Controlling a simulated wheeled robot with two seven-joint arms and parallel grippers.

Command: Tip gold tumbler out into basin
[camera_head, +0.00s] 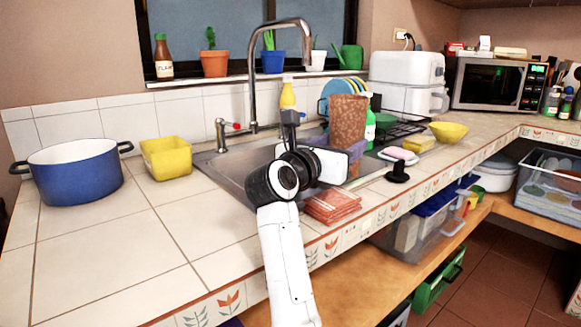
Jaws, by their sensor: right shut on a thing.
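The gold tumbler (347,118) is a tall, brownish-gold patterned cup near the middle of the head view. It stands close to upright over the right part of the sink area. My right gripper (342,164) is shut on it, and the white gripper body crosses in front of its lower part. The fingertips and the tumbler's inside are hidden. The steel basin (222,166) is set in the tiled counter, behind and to the left of my right wrist. My left gripper is out of view.
A tall curved faucet (252,75) rises behind the basin. A blue pot (75,172) and yellow container (166,158) stand to the left. A dish rack with plates (345,88) stands behind the tumbler. The front-left counter is clear.

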